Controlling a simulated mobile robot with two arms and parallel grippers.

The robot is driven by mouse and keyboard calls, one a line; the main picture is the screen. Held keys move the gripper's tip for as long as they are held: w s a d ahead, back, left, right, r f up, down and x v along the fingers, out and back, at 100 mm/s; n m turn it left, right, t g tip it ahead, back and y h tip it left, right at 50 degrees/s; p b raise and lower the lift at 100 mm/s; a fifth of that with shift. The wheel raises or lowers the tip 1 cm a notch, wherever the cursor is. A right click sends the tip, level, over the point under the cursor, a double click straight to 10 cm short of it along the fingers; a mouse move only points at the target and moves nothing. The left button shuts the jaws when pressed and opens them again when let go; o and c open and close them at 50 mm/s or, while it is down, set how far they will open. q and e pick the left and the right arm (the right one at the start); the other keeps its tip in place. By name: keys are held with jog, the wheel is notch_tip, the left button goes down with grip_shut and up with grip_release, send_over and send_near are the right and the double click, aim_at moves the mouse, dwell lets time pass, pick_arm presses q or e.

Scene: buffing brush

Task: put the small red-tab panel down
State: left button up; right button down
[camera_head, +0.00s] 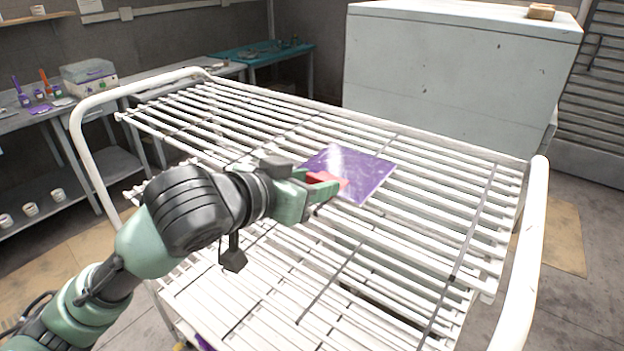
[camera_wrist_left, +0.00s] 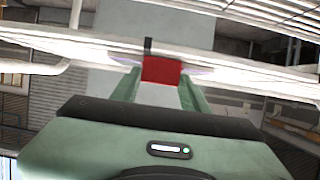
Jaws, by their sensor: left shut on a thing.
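The small purple panel (camera_head: 352,171) has a red tab (camera_head: 325,181) on its left edge. My left gripper (camera_head: 322,190) is shut on the red tab, and the panel reaches out beyond the fingertips. The panel is over the upper rack (camera_head: 440,185) of a white slatted cart; whether it touches the slats I cannot tell. In the left wrist view the red tab (camera_wrist_left: 161,70) sits between the two green fingers, and the panel shows nearly edge-on. My right gripper is not in view.
The upper rack's slats around the panel are bare. White tube handles (camera_head: 90,140) rise at the cart's left and right (camera_head: 522,270) ends. A large pale cabinet (camera_head: 450,75) stands behind. A bench with a box (camera_head: 88,75) and bottles is at the left.

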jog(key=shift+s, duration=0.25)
pick_arm(q)
jog(key=shift+s, duration=0.1)
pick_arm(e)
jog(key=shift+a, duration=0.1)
pick_arm(q)
jog(key=shift+f, duration=0.1)
jog(key=o, duration=1.4)
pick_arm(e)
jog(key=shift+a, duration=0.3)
pick_arm(q)
jog(key=b+v, duration=0.4)
jog(key=v, duration=0.8)
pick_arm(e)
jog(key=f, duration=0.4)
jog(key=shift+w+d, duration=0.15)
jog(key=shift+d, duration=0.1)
